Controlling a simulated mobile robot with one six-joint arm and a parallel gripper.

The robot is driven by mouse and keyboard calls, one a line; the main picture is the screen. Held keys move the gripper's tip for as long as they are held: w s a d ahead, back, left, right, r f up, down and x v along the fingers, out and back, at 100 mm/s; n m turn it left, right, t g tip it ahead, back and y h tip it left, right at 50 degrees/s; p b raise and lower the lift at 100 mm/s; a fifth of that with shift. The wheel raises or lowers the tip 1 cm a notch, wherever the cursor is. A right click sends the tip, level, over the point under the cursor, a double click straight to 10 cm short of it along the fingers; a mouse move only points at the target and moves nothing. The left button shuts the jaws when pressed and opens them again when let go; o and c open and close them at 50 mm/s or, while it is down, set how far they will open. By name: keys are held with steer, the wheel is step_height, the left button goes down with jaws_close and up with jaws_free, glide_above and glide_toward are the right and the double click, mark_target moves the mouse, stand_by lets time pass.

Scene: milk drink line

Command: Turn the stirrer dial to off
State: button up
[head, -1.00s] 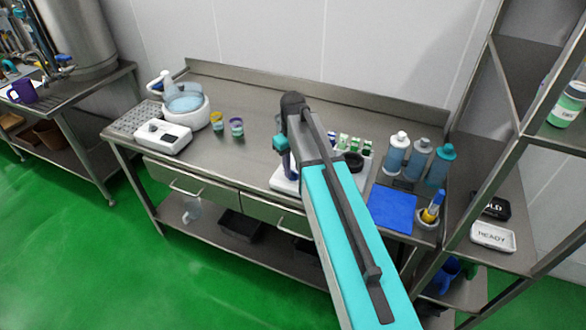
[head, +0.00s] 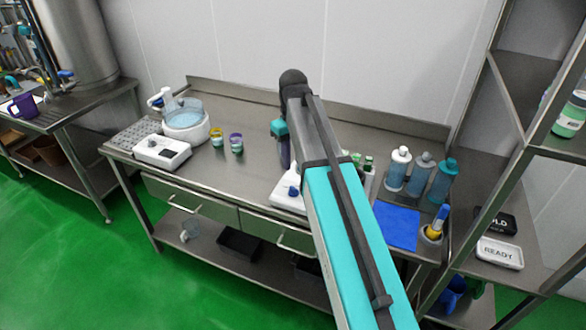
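A white device (head: 284,201) with a blue knob (head: 294,191) stands near the table's front edge, partly hidden by my arm. It looks like the stirrer with its dial, but the dial's setting is too small to read. My gripper (head: 284,157) hangs down behind the white device, over the table, with its teal wrist part above it. It appears apart from the knob in the picture. The fingers are small and dark, and their opening cannot be made out.
A white bath with a clear bowl (head: 184,112), a white box with a dark panel (head: 162,150) and two small cups (head: 236,143) stand left. Bottles (head: 419,172), a blue mat (head: 397,226) and a shelf rack with a READY sign (head: 499,253) are right.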

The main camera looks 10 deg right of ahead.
steer(key=shift+r, duration=1.5)
steer(key=shift+f, duration=0.1)
